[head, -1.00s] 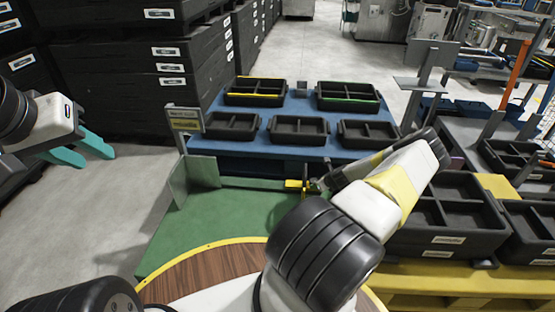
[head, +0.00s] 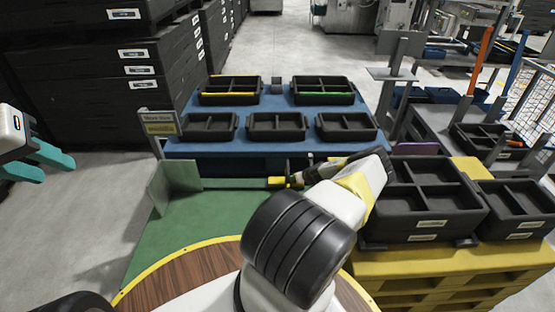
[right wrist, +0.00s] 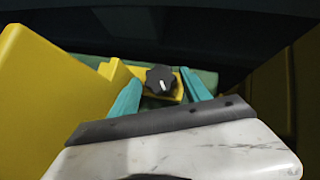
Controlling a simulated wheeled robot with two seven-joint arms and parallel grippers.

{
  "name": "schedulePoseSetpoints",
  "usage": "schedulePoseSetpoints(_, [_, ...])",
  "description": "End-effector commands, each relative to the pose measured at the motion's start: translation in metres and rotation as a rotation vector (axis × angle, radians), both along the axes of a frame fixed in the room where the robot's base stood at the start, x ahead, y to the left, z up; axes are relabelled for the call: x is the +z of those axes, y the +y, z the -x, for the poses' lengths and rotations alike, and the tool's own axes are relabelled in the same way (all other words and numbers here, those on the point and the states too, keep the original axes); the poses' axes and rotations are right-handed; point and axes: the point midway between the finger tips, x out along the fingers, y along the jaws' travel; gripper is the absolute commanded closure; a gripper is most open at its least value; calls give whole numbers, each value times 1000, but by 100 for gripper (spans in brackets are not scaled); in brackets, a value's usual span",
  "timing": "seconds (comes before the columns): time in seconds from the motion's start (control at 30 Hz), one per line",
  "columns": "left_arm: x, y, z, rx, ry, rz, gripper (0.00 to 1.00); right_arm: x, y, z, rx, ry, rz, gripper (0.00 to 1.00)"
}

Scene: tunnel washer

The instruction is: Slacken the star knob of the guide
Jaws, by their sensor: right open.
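The star knob (right wrist: 160,79) is dark with a white mark. In the right wrist view it sits on a yellow block (right wrist: 108,70) of the guide. My right gripper (right wrist: 168,88) is open, with its teal fingers on either side of the knob; I cannot tell whether they touch it. In the head view the yellow guide part (head: 280,182) shows on the rail in front of the blue table, left of my right forearm. My right fingers are hard to make out there. My left gripper (head: 57,170) is open and empty at the far left, away from the guide.
The blue table (head: 215,151) carries several black trays. A bent metal plate (head: 175,187) stands left on the green floor area. Black crates (head: 425,217) sit on a yellow pallet (head: 430,266) close to my right arm. Open floor lies left.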

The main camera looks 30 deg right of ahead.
Motion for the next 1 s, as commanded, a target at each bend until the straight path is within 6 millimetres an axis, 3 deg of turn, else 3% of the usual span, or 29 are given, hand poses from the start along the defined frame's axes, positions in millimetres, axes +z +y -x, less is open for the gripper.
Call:
schedulePoseSetpoints(0.2, [0, 0, 0, 0, 0, 0, 64, 0, 0, 0, 1, 0, 1, 45])
schedulePoseSetpoints(0.47, [0, 0, 0, 0, 0, 0, 64, 0, 0, 0, 1, 0, 1, 94])
schedulePoseSetpoints(0.77, [0, 0, 0, 0, 0, 0, 64, 0, -2, 1, 35, 0, 1, 94])
schedulePoseSetpoints(1.0, [0, 0, 0, 0, 0, 0, 64, 0, -5, 0, 170, -1, 2, 94])
